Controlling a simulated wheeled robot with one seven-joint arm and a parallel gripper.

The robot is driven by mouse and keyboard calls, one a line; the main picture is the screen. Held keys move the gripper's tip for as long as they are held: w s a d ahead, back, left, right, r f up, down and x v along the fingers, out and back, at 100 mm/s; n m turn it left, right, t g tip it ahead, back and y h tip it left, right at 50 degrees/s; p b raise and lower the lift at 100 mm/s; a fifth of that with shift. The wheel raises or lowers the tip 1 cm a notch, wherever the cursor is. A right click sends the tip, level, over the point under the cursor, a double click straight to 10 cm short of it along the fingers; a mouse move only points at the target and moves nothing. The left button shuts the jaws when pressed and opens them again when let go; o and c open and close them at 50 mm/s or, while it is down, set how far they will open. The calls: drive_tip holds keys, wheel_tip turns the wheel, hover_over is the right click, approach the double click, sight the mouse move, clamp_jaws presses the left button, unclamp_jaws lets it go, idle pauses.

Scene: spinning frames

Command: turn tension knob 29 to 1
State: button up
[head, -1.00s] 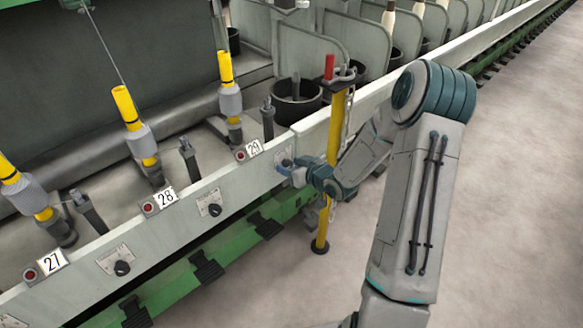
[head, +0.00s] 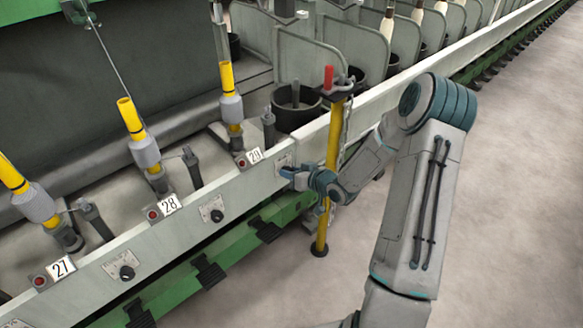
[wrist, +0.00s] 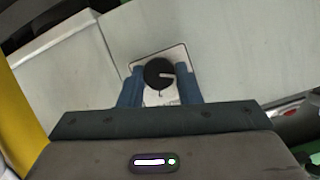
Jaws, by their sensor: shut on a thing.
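Tension knob 29 (wrist: 158,73) is a round black knob with a white pointer line, on a pale plate (wrist: 150,57) in the wrist view. The pointer line points to the right in that view. My gripper (wrist: 159,75) has its blue fingers on either side of the knob, shut on it. In the head view my gripper (head: 288,174) is at the rail just below the number 29 label (head: 254,156), and it hides most of the knob there. The scale marks on the plate are too small to read.
A yellow post (head: 333,160) with a red top and a chain stands close beside my gripper. Knob 28 (head: 216,215) and knob 27 (head: 126,272) sit further left along the pale rail (head: 180,222). Open floor (head: 480,220) lies to the right.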

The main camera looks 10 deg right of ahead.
drive_tip(key=shift+w+d+f+m+g+y+p, duration=0.15)
drive_tip(key=shift+m+g+y+p, duration=0.2)
drive_tip(key=shift+m+y+p, duration=0.85)
drive_tip(key=shift+s+d+r+m+g+y+p, duration=0.1)
drive_tip(key=shift+m+g+y+p, duration=0.35)
drive_tip(key=shift+m+p, duration=1.4)
drive_tip(key=shift+w+f+n+p, duration=0.1)
drive_tip(key=shift+n+p, duration=0.15)
drive_tip(key=shift+p, duration=0.2)
drive_tip(key=o, duration=1)
drive_tip(key=shift+c, duration=0.2)
drive_tip(key=p+v, duration=0.1)
drive_tip(key=v, duration=1.3)
drive_tip(key=shift+f, duration=0.2)
